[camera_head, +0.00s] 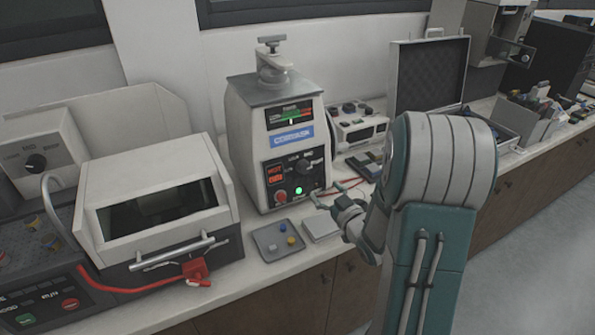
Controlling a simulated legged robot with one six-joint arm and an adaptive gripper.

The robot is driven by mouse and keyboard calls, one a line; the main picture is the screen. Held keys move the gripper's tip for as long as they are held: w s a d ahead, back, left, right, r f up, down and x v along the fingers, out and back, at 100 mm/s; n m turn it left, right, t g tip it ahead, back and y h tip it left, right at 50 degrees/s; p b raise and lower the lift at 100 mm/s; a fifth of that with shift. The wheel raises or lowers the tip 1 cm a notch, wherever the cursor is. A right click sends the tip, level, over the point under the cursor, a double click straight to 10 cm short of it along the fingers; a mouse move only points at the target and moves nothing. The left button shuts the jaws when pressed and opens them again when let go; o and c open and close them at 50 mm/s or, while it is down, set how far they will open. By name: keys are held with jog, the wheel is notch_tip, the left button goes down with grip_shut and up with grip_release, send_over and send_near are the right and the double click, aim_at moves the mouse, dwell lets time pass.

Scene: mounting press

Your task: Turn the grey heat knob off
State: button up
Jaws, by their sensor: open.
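The mounting press (243,135) is a pale box with a grey top, standing on the counter near the middle of the view. Its front carries a dark control panel with a red-lit display. A dark grey knob (303,167) sits on the upper right of this panel; its label and pointer are too small to read. Below it are a lit green button (298,191) and a red button (281,197). My gripper (326,203) is open and empty, just right of and in front of the panel's lower part, apart from the knob.
A small grey tray (266,248) with small pieces and a pale flat block (320,228) lie in front of the press. A machine with a windowed hood (160,180) stands left. A knobbed instrument (358,124) and an open case (428,75) stand behind my arm.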

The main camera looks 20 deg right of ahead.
aim_at(306, 169)
jog(key=w, duration=0.6)
jog(key=w+a, duration=0.1)
jog(key=w, duration=0.3)
jog(key=shift+w, duration=0.1)
jog(key=shift+w+d, duration=0.2)
jog(key=shift+d, duration=0.2)
jog(key=c, duration=0.6)
jog(key=shift+a, duration=0.15)
jog(key=c, duration=0.6)
